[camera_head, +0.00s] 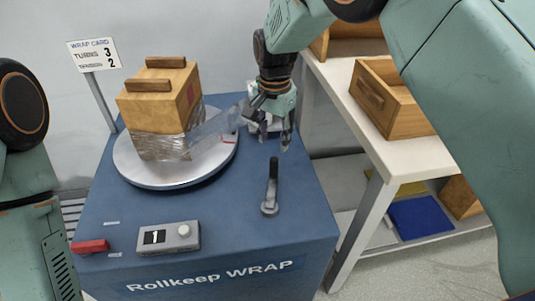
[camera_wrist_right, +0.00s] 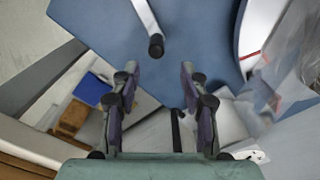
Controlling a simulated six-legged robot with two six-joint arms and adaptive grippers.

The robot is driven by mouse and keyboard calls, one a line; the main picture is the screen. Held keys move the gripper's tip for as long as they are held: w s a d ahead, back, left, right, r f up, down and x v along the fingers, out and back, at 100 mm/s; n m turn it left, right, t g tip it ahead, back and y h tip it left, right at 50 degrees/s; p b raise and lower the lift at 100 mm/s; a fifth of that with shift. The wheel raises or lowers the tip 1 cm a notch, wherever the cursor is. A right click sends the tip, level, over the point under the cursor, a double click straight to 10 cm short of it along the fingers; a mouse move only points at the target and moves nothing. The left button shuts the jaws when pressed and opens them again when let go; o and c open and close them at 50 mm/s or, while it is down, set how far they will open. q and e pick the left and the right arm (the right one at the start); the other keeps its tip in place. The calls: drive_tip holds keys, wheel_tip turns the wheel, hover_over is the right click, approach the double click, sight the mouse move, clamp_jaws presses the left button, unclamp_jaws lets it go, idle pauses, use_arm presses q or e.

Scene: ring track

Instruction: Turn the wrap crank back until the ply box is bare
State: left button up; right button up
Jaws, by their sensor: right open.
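The ply box (camera_head: 165,95), with wooden bars on top, stands on a round white turntable (camera_head: 128,172). Clear film (camera_head: 160,146) covers its lower part, and a film strip (camera_head: 215,125) runs right towards my right gripper. The wrap crank (camera_head: 271,187) stands on the blue bench top with its black handle upright. In the right wrist view the crank's black knob (camera_wrist_right: 156,46) shows just beyond the fingertips, between them in line. My right gripper (camera_head: 271,130) is open and empty, behind and above the crank, apart from it. My left gripper is out of view.
A grey counter box (camera_head: 169,238) reading 1 and a red block (camera_head: 90,247) sit at the bench front. A wrap card (camera_head: 94,54) stands at the back left. A white table (camera_head: 350,105) with wooden trays (camera_head: 390,100) is at the right.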

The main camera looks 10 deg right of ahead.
sight(275, 158)
drive_tip(key=shift+s+d+r, duration=0.1)
drive_tip(key=shift+s, duration=0.1)
drive_tip(key=shift+s+d+f, duration=0.1)
drive_tip(key=shift+s+f, duration=0.15)
wheel_tip(275, 158, down, 6)
drive_tip(key=shift+w+r+b, duration=0.15)
drive_tip(key=shift+b, duration=0.9)
drive_tip(key=shift+f, duration=0.3)
drive_tip(key=shift+s+f, duration=0.2)
drive_tip(key=shift+f, duration=0.05)
drive_tip(key=shift+w+f, duration=0.15)
drive_tip(key=shift+w, duration=0.05)
drive_tip(key=shift+s, duration=0.15)
drive_tip(key=c, duration=0.5)
clamp_jaws()
